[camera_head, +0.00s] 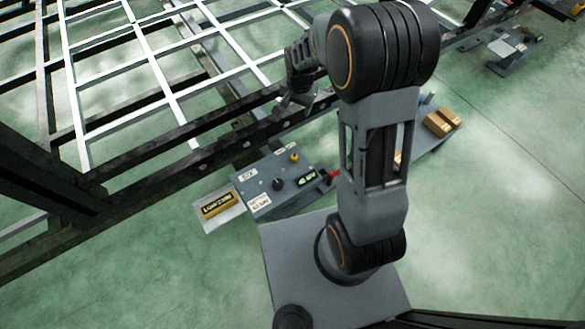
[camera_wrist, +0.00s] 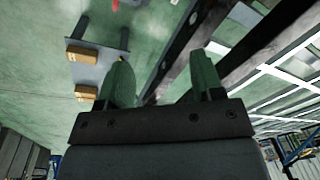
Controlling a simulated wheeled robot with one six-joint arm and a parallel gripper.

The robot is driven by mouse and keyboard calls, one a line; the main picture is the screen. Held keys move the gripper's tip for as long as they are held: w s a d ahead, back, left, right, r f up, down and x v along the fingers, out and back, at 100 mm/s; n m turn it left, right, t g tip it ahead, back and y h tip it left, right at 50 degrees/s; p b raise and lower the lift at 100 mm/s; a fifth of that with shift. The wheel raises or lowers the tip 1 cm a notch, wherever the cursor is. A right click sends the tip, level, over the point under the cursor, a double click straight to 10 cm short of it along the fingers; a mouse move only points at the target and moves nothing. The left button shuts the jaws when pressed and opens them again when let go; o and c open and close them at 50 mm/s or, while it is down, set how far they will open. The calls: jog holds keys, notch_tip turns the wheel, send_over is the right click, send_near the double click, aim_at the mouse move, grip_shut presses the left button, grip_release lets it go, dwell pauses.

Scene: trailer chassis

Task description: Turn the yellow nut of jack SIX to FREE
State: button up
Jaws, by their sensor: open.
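The grey panel of jack SIX (camera_head: 268,193) stands on the floor beside the dark chassis beam, with a white SIX label (camera_head: 248,174). The small yellow nut (camera_head: 294,157) sits near the panel's far edge. A black knob (camera_head: 278,184) and a small green-lit display (camera_head: 306,180) are nearer the front. My gripper (camera_head: 299,98) is above the beam, beyond the panel and apart from the nut. In the wrist view its two green fingers (camera_wrist: 163,80) are spread with nothing between them. I cannot make out the nut's marking or its setting.
The dark chassis beam (camera_head: 205,155) runs behind the panel, with white frame bars (camera_head: 158,75) beyond. A plate with a yellow-and-black label (camera_head: 217,205) lies left of the panel. Brown blocks (camera_head: 440,122) rest on a grey plate at right, also in the wrist view (camera_wrist: 90,55).

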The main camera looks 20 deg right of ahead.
aim_at(293, 157)
jog(key=w+f+m+b, duration=0.1)
jog(key=f+b, duration=0.3)
jog(key=f, duration=0.8)
jog(key=w+f+m+b, duration=0.1)
jog(key=f+b, duration=0.3)
jog(key=f, duration=0.9)
jog(key=w+f+m+g+b, duration=0.1)
jog(key=f+b, duration=0.3)
jog(key=f, duration=0.8)
jog(key=shift+w+a+f+m, duration=0.1)
jog(key=shift+w+f+m, duration=0.15)
jog(key=shift+w, duration=0.35)
jog(key=shift+c, duration=0.2)
jog(key=c, duration=0.9)
